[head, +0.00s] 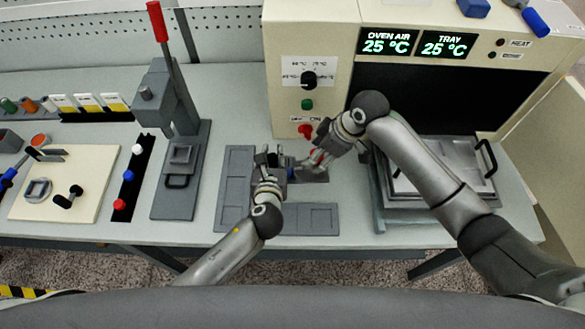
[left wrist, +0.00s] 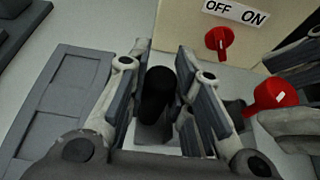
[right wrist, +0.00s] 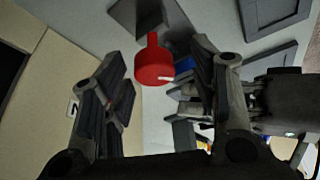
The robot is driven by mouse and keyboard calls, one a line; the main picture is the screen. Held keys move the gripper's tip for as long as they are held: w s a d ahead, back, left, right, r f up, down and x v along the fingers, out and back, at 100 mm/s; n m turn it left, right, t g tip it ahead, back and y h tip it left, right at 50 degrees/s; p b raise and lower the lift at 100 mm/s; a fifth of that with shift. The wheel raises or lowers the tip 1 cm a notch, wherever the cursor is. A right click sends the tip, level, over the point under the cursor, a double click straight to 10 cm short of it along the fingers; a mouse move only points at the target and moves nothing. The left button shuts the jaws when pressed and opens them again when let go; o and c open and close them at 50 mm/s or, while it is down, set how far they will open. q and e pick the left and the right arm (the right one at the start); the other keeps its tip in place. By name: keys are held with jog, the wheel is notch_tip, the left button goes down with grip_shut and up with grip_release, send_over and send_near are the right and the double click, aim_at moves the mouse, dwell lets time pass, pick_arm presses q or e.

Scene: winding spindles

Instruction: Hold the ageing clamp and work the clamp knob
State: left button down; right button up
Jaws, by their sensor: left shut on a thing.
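My left gripper (head: 270,160) is shut on the ageing clamp, whose black upright part (left wrist: 155,95) stands between its fingers in the left wrist view. The clamp's body is mostly hidden by the fingers in the head view. The red clamp knob (right wrist: 155,63), with a white pointer mark, shows in the right wrist view between the spread fingers of my right gripper (right wrist: 158,75). The knob also shows in the left wrist view (left wrist: 272,94), to the right of the left gripper. My right gripper is open, and I see no finger contact with the knob.
The grey fixture plate (head: 235,190) lies below and beside the grippers. The oven (head: 310,45) stands behind, with a red OFF/ON switch (left wrist: 219,42) close to the right gripper. A metal tray (head: 440,165) is at right, and a red-handled press (head: 180,140) at left.

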jog(key=c, duration=1.1)
jog(key=m+t, duration=0.1)
jog(key=m, duration=0.3)
jog(key=shift+s+a+h, duration=0.15)
jog(key=shift+h, duration=0.25)
jog(key=shift+m+t+h, duration=0.4)
jog(key=shift+m+t, duration=0.1)
jog(key=shift+m, duration=1)
jog(key=o, duration=1.2)
jog(key=shift+w, duration=0.2)
jog(key=shift+r, duration=0.1)
jog(key=shift+r, duration=3.9)
